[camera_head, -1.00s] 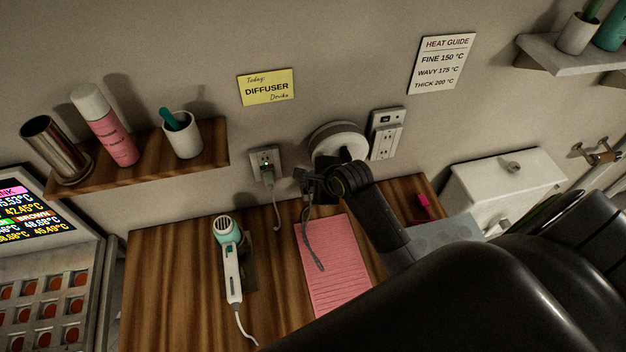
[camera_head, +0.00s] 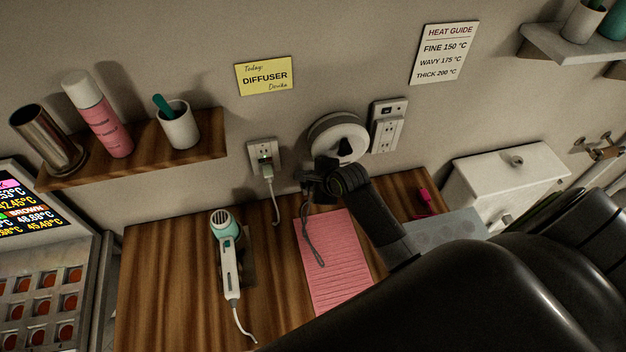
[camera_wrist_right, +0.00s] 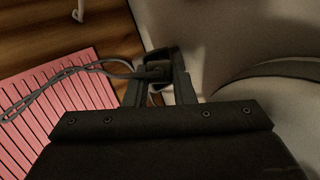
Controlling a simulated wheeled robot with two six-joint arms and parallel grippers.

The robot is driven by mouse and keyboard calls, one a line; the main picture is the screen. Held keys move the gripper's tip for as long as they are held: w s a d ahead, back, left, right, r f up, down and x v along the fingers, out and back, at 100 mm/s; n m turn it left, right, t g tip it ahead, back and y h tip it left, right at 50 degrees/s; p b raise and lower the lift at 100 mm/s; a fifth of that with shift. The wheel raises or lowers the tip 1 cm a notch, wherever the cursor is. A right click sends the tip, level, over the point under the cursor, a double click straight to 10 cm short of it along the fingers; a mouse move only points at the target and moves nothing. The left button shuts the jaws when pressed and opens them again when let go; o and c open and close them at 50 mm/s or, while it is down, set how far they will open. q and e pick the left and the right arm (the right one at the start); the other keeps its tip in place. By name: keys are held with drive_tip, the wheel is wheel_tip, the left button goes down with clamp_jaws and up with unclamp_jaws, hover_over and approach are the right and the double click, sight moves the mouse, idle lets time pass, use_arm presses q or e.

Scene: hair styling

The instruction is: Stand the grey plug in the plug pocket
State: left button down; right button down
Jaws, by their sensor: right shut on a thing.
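My right gripper (camera_head: 316,183) is shut on the dark grey plug (camera_wrist_right: 156,72), seen between the fingers in the right wrist view. The gripper is raised near the wall, in front of and below the round white-faced holder. A grey cord (camera_head: 308,236) hangs from the plug and loops over the pink ribbed mat (camera_head: 340,268). In the head view the plug itself is mostly hidden by the dark fingers. I cannot make out the plug pocket for certain. My left gripper is not in view.
A white and teal hair dryer (camera_head: 228,246) lies left of the mat. A pale plug sits in the left wall outlet (camera_head: 263,154). Another outlet (camera_head: 388,128) is right of the round holder (camera_head: 342,136). A small pink item (camera_head: 425,198) and a grey plate (camera_head: 447,238) lie at right.

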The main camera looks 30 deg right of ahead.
drive_tip(key=shift+s+f, duration=0.25)
drive_tip(key=shift+f, duration=0.15)
drive_tip(key=c, duration=1.1)
unclamp_jaws()
drive_tip(key=shift+r, duration=0.1)
drive_tip(key=shift+c, duration=0.2)
drive_tip(key=shift+w, duration=0.1)
drive_tip(key=shift+r, duration=0.1)
drive_tip(key=v, duration=1.7)
drive_tip(key=shift+b, duration=0.4)
